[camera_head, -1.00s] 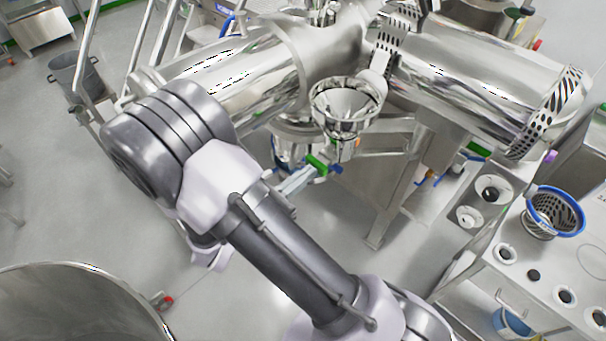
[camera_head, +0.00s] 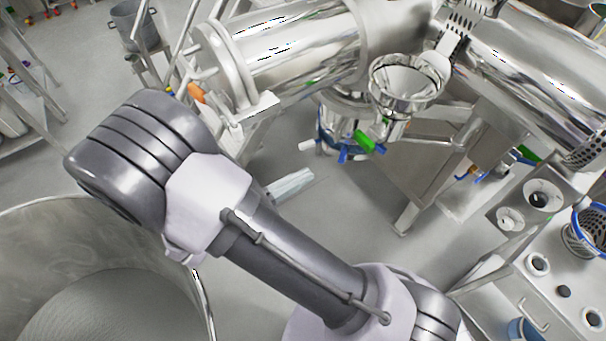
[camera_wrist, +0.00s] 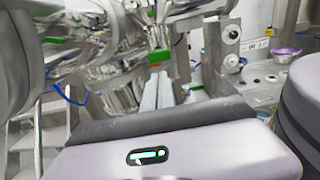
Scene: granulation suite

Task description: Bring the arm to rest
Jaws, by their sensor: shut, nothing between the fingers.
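My arm (camera_head: 290,255) reaches from the lower right to the upper left of the head view, bent at a large rounded grey joint. My gripper (camera_head: 303,177) shows only in part behind the arm, its pale fingers pointing right over the floor. In the wrist view my gripper (camera_wrist: 158,78) has its two pale fingers side by side, shut and empty. They point toward the steel machinery and I see no contact.
A steel funnel (camera_head: 408,82) and large steel cylinder (camera_head: 300,45) stand ahead. An open steel vessel (camera_head: 40,235) is at lower left, close to my arm in the picture. A bench (camera_head: 490,290) with holes and a blue-rimmed basket (camera_head: 580,235) is right.

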